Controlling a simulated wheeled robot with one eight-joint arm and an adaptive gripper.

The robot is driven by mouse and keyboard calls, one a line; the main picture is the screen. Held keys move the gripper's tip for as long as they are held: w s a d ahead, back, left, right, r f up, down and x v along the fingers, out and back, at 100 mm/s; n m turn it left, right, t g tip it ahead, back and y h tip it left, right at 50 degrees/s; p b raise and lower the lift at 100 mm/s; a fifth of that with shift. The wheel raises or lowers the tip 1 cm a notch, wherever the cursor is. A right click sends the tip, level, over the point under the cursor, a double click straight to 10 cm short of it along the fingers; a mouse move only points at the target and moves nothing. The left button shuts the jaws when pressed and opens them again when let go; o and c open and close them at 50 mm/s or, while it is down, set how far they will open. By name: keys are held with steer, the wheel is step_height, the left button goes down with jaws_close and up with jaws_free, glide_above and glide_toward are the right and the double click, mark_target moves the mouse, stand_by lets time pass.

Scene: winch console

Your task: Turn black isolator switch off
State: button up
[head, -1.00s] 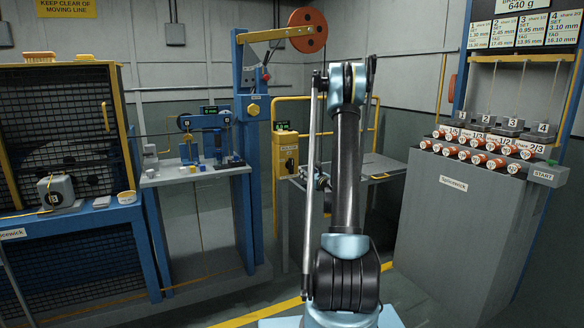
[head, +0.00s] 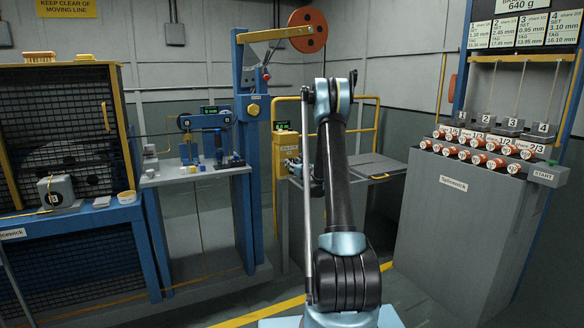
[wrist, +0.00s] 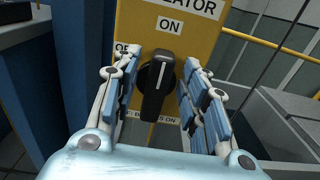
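The black isolator switch (wrist: 157,84) is on a yellow panel (wrist: 190,32) in the wrist view. Its handle stands close to vertical, with a white line at its upper end below the "ON" label (wrist: 170,27). An "OFF" label (wrist: 128,49), partly hidden by a finger, is at its left. My gripper (wrist: 158,98) is open, with one blue-padded finger on each side of the handle and a gap at both sides. In the head view the yellow isolator box (head: 285,150) stands behind my arm; its switch is hidden there by my gripper.
A grey bench (head: 375,168) with a yellow rail is right of the box. A blue post (head: 246,180) stands at its left.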

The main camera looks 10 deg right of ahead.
steer(key=shift+w+a, duration=0.1)
steer(key=shift+w, duration=0.15)
jaws_close()
steer(key=shift+n, duration=0.3)
steer(key=shift+s+a+f+n, duration=0.15)
steer(key=shift+a+f+n, duration=0.25)
steer(key=shift+n, duration=2.45)
steer(key=shift+s+a+f+n, duration=0.15)
steer(key=shift+a+f+n, duration=0.25)
steer(key=shift+n, duration=2.5)
steer(key=shift+s+a+f+n, duration=0.15)
steer(key=shift+a+f+n, duration=0.2)
steer(key=shift+n, duration=2.5)
